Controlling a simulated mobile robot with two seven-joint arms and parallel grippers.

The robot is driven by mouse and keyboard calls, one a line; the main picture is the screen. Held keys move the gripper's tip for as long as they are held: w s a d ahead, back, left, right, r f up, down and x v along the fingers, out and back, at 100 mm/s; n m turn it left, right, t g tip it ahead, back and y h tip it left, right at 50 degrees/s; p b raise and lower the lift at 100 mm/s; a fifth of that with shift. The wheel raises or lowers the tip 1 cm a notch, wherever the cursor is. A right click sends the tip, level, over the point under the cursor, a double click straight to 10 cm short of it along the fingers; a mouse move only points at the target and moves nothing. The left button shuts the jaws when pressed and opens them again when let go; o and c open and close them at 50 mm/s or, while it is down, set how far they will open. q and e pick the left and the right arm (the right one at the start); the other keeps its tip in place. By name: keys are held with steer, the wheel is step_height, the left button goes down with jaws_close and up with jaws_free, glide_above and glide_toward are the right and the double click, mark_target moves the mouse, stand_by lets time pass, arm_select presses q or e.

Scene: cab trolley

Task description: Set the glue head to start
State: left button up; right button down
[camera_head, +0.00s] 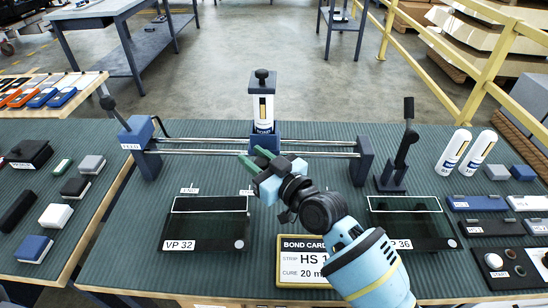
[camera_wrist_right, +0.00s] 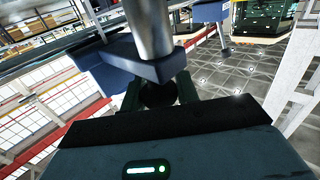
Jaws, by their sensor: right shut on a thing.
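The glue head (camera_head: 263,103) is a white cartridge in a blue frame with a black knob on top. My right gripper (camera_head: 257,159) has green fingers and is at the front of the carriage. In the right wrist view, the fingers close around a dark round knob (camera_wrist_right: 158,94) beneath the blue carriage (camera_wrist_right: 135,62). Two small white labels (camera_head: 190,190) stand on the mat in front of the rails; their text is too small to read. My left gripper is not in view.
Dark panels VP 32 (camera_head: 206,228) and VP 36 (camera_head: 408,229) lie before the rails. A yellow-edged card (camera_head: 304,247) lies between them. A black lever (camera_head: 405,143) and two white cartridges (camera_head: 466,152) stand at right. A lever (camera_head: 109,103) rises from the left rail end.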

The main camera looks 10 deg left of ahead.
steer(key=a, duration=0.4)
steer(key=shift+s+a, duration=0.1)
steer(key=shift+s, duration=0.2)
steer(key=c, duration=1.1)
jaws_free()
steer(key=v, duration=0.8)
steer(key=shift+p, duration=0.3)
